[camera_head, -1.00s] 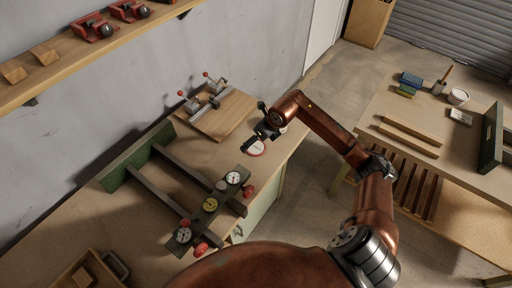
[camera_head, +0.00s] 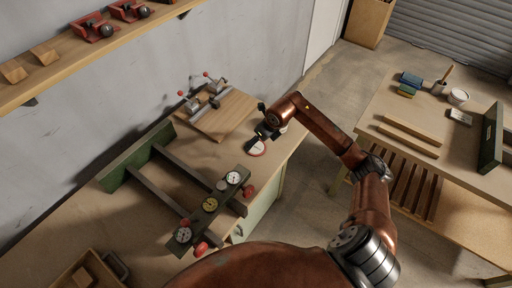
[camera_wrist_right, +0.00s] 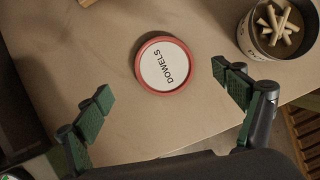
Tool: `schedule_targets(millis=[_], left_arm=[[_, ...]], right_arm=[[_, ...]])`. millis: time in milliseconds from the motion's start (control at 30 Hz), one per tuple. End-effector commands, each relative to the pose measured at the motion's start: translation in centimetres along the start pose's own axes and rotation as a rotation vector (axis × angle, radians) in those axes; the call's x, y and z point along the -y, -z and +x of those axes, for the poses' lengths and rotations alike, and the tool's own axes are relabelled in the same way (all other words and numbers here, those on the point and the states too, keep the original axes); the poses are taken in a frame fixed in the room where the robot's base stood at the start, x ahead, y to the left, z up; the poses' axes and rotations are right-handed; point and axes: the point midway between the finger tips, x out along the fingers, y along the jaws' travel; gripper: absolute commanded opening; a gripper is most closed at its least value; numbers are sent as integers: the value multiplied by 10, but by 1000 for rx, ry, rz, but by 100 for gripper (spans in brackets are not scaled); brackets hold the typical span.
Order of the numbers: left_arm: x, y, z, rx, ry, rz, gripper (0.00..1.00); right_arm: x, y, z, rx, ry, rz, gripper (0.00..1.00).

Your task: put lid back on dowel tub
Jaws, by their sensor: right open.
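The lid (camera_wrist_right: 166,66) is a round disc with a red rim and a white face reading DOWELS. It lies flat on the workbench. In the head view the lid (camera_head: 257,149) shows just below my right gripper (camera_head: 262,136). The open dowel tub (camera_wrist_right: 277,27), holding several wooden dowels, stands to the right of the lid in the wrist view, apart from it. In the head view the tub is mostly hidden behind my right arm. My right gripper (camera_wrist_right: 166,112) is open and empty, its green-padded fingers on either side of the lid's near edge. My left gripper is not in view.
On the workbench (camera_head: 139,221), a clamp frame with gauges (camera_head: 210,205) stands left of the lid, and a wooden board with toggle clamps (camera_head: 222,113) lies behind. A wooden tray (camera_head: 84,275) is at the near left. A second table (camera_head: 452,155) stands at right, across a floor gap.

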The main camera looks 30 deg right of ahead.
Motion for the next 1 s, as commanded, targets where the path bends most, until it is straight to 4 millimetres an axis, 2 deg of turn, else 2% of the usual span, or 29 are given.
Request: schedule_targets(millis=[433,800,1000], left_arm=[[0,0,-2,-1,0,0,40],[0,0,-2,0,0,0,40],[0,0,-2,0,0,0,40]], right_arm=[[4,0,50,-1,-1,1,89],[5,-1,52,0,1,0,89],[5,-1,52,0,0,0,76]])
